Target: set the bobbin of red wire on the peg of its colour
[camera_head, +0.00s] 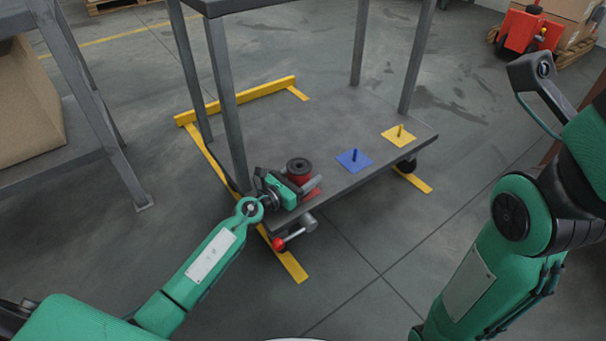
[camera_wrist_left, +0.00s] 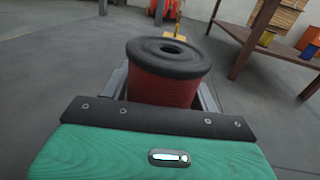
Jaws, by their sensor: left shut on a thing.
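The bobbin of red wire (camera_head: 299,168) has black flanges and stands upright at the near left corner of the cart's low grey deck. My left gripper (camera_head: 301,186) is shut on it from the near side. In the left wrist view the bobbin (camera_wrist_left: 165,75) sits between the fingers, its top hole showing. A blue plate with a blue peg (camera_head: 354,159) and a yellow plate with a yellow peg (camera_head: 399,135) lie to the right on the deck. Some red shows low beside the bobbin; I cannot tell whether it is a plate. No red peg is visible. My right gripper is out of view.
The cart deck (camera_head: 300,125) has grey upright posts (camera_head: 228,105) and an upper shelf. Yellow floor rails (camera_head: 245,98) run around it. A red-knobbed lever (camera_head: 279,243) sticks out at the near corner. A table with a box (camera_head: 25,110) stands left. The deck's middle is clear.

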